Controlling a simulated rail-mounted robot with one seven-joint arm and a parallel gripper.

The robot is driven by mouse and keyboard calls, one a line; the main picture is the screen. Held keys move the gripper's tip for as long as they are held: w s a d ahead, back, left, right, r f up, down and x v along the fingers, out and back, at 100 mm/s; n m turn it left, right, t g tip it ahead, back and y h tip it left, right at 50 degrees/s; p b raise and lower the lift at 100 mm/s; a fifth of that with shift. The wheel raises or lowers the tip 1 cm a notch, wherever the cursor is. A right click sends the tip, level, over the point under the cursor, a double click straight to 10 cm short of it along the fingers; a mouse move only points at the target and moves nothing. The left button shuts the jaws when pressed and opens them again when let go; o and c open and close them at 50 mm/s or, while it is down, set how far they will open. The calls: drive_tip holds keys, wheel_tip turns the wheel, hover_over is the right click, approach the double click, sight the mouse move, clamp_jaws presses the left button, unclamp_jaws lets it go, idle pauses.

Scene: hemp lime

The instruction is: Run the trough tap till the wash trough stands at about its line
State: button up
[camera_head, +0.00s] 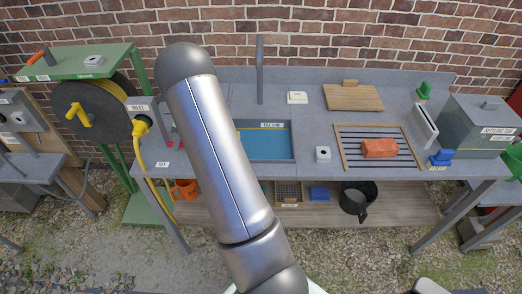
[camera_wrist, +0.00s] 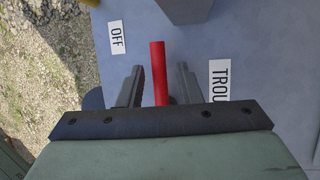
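The wash trough (camera_head: 266,143) is a blue-looking rectangular basin in the grey bench, partly hidden by my arm in the head view. A fill line label (camera_head: 272,125) sits at its back edge. I cannot tell the water level. A grey upright spout (camera_head: 260,75) stands behind it. In the wrist view a red tap lever (camera_wrist: 158,68) runs between the two fingers of my gripper (camera_wrist: 158,82), with a small gap on each side. The gripper is open. An OFF label (camera_wrist: 116,38) is left of the lever and a partly cut-off trough label (camera_wrist: 220,80) is right.
A hose reel (camera_head: 95,110) with a yellow hose (camera_head: 150,180) stands left. A dark pot (camera_head: 355,198) sits below.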

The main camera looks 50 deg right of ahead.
idle(0.3)
drive_tip(key=p+v, duration=0.6)
drive_tip(key=v, duration=0.3)
drive_tip(key=shift+a, duration=0.1)
idle(0.5)
drive_tip(key=s+a+r+n+g+h, duration=0.1)
drive_tip(key=s+a+r+n, duration=1.1)
drive_tip(key=a+n, duration=0.15)
drive_tip(key=s+a+r+n+h, duration=0.1)
drive_tip(key=s+a+n, duration=0.3)
drive_tip(key=s+n, duration=0.3)
drive_tip(key=s+a+n+h, duration=0.2)
drive_tip(key=s+n, duration=0.6)
drive_tip(key=s, duration=0.6)
drive_tip(key=shift+a+r+h, duration=0.3)
drive_tip(key=shift+a+r, duration=0.05)
drive_tip(key=shift+a, duration=0.55)
